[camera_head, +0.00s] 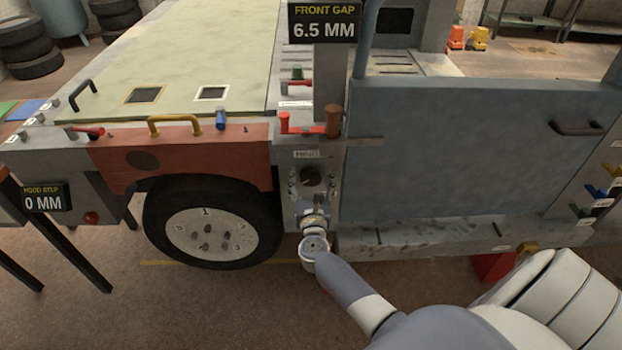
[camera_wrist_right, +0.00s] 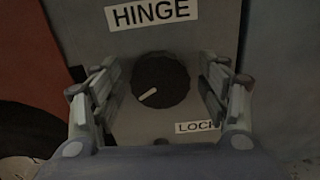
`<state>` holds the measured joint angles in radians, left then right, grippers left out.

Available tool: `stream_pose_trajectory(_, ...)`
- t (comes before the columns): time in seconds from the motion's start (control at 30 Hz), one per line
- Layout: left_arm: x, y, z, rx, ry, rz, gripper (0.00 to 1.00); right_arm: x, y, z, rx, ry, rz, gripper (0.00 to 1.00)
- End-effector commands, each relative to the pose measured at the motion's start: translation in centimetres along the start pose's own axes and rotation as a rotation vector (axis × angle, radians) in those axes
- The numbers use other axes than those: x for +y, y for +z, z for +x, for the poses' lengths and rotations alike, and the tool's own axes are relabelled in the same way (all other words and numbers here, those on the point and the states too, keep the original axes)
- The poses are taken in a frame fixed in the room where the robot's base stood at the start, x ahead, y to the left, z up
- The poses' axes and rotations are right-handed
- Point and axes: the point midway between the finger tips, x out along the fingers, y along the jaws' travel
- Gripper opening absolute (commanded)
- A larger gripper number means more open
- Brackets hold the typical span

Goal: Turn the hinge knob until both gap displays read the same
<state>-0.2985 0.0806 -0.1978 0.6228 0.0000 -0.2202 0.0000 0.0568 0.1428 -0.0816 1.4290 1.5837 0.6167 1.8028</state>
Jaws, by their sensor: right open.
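The hinge knob (camera_head: 311,175) is a dark round knob on a grey plate under a HINGE label. In the right wrist view the knob (camera_wrist_right: 161,84) has a pale pointer mark aimed to the lower left. My right gripper (camera_wrist_right: 163,92) is open, with one finger on each side of the knob; contact cannot be told. In the head view the right gripper (camera_head: 312,198) is just below the knob. The front gap display (camera_head: 324,22) reads 6.5 MM. No second gap display is in view. My left gripper is not in view.
A hood step display (camera_head: 44,198) reads 0 MM at the left. A LOCK label (camera_wrist_right: 194,127) sits below right of the knob. A red lever (camera_head: 300,123) is above the plate. The wheel (camera_head: 210,232) is to the left, the blue-grey door panel (camera_head: 450,150) to the right.

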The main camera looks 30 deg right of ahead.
Motion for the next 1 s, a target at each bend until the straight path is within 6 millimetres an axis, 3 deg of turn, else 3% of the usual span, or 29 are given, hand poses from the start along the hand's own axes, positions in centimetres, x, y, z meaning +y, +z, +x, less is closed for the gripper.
stream_pose_trajectory(0.23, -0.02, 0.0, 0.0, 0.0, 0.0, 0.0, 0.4, 0.0, -0.01, 0.06, 0.0, 0.0, -0.001, 0.69)
stream_pose_trajectory(0.43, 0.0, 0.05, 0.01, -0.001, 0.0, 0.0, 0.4, 0.0, 0.0, 0.05, 0.0, 0.0, -0.001, 0.25)
stream_pose_trajectory(0.77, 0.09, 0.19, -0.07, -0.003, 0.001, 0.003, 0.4, -0.01, 0.02, 0.04, 0.0, -0.001, -0.023, 0.25)
stream_pose_trajectory(1.0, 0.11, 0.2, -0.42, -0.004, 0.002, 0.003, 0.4, 0.06, 0.04, 0.02, 0.001, -0.001, -0.133, 0.25)
